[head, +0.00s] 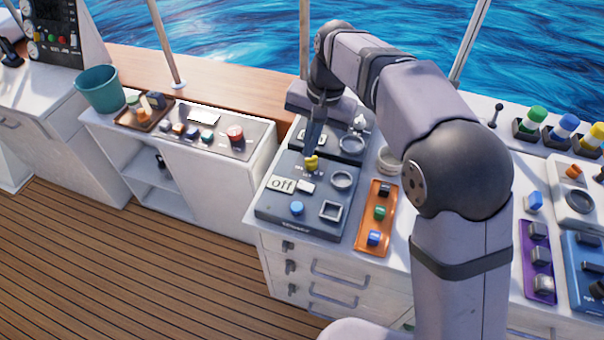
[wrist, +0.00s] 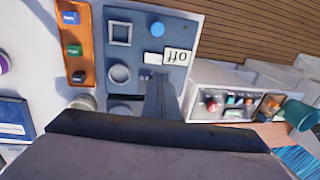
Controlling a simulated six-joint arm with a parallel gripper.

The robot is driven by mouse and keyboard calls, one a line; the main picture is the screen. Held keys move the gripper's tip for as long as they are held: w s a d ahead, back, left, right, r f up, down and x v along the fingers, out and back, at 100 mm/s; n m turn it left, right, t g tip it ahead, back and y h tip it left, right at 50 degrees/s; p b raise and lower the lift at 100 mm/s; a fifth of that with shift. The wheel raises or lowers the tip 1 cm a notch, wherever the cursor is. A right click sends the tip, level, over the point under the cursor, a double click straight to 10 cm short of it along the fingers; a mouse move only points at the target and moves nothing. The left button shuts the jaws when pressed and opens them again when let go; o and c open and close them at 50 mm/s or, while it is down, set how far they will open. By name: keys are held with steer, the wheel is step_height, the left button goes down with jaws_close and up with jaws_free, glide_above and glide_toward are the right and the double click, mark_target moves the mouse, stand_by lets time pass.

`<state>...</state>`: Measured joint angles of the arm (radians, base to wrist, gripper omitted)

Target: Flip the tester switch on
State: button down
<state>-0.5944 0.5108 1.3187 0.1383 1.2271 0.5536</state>
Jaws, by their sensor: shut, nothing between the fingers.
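The tester (head: 270,217) is a blue-grey panel on the white counter, with a label reading "off" (head: 281,185), a blue knob (head: 297,208), a round dial and a square frame. A small yellow switch (head: 311,163) stands near its back edge. My gripper (head: 313,145) points down just above and behind the yellow switch, with its fingers shut and empty. I cannot tell if the fingertips touch the switch. In the wrist view the tester (wrist: 136,60) shows upside down with its "off" label (wrist: 178,57); my fingers (wrist: 160,95) hide the switch there.
An orange tray (head: 367,243) with several coloured blocks lies right of the tester. Another dark panel (head: 351,150) sits behind it, partly under my arm. A lower cabinet at left carries a control panel (head: 248,152) and a teal bucket (head: 98,88). Purple and blue panels stand at right.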

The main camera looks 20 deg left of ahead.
mark_target(299, 183)
steer(key=f+p, duration=0.1)
steer(key=f, duration=0.2)
steer(key=a+f+p, duration=0.1)
steer(key=f, duration=0.3)
steer(key=f+p, duration=0.1)
steer(key=f, duration=0.3)
steer(key=shift+a+p, duration=0.3)
steer(key=shift+a, duration=0.05)
steer(key=shift+a+f, duration=0.1)
steer(key=shift+f, duration=0.35)
steer(key=shift+a+f, duration=0.1)
steer(key=shift+f, duration=0.25)
steer(key=shift+d, duration=0.25)
steer(key=shift+d+r, duration=0.15)
steer(key=shift+d, duration=0.45)
steer(key=shift+a, duration=0.1)
